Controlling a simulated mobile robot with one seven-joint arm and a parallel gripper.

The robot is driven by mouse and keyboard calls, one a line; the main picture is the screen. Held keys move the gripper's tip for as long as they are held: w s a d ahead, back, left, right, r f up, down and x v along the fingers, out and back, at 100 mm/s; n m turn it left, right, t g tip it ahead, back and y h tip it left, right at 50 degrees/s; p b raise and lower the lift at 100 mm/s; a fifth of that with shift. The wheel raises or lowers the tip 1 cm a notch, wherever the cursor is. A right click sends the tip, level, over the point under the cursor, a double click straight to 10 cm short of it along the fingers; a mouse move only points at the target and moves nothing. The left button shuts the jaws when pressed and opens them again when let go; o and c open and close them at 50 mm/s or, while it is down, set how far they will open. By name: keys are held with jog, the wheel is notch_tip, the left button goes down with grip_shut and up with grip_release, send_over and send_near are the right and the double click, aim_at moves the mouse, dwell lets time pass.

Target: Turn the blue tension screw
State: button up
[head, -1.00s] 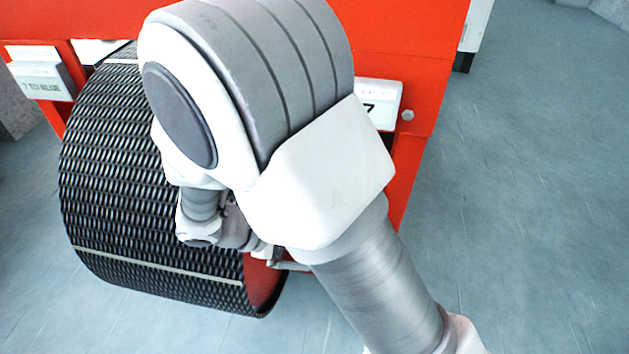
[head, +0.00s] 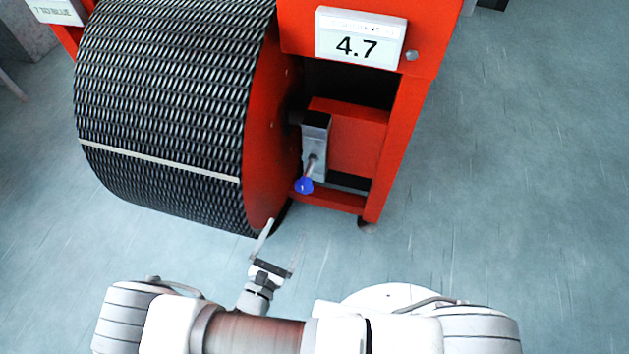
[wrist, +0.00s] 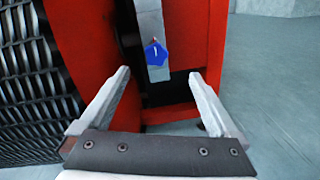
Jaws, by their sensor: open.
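The blue tension screw (head: 304,185) sits at the lower end of a grey metal block (head: 316,135) in the red frame, right of the belt drum. In the wrist view the screw's blue hexagonal head (wrist: 156,53) shows with a small white mark, above and between my fingers. My gripper (head: 282,240) is open and empty, below and in front of the screw in the head view. It is apart from the screw. In the wrist view both fingers of my gripper (wrist: 162,75) are spread wide.
The mesh belt (head: 165,90) with a pale stripe wraps the drum on the left. A display (head: 360,38) reading 4.7 is mounted on the red frame (head: 395,150) above the screw. Open floor (head: 520,180) lies to the right.

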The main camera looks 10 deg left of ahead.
aim_at(303, 189)
jog(key=shift+n+y, duration=0.6)
jog(key=shift+n, duration=0.1)
jog(key=w+b, duration=0.1)
jog(key=w, duration=0.4)
jog(key=w+d+f+b, duration=0.1)
jog(key=w, duration=0.5)
jog(key=w+b, duration=0.1)
jog(key=w, duration=0.4)
jog(key=shift+w+d+f, duration=0.2)
jog(key=shift+w+d, duration=0.15)
jog(key=shift+c, duration=0.3)
jog(key=c, duration=1.3)
jog(key=shift+m, duration=0.4)
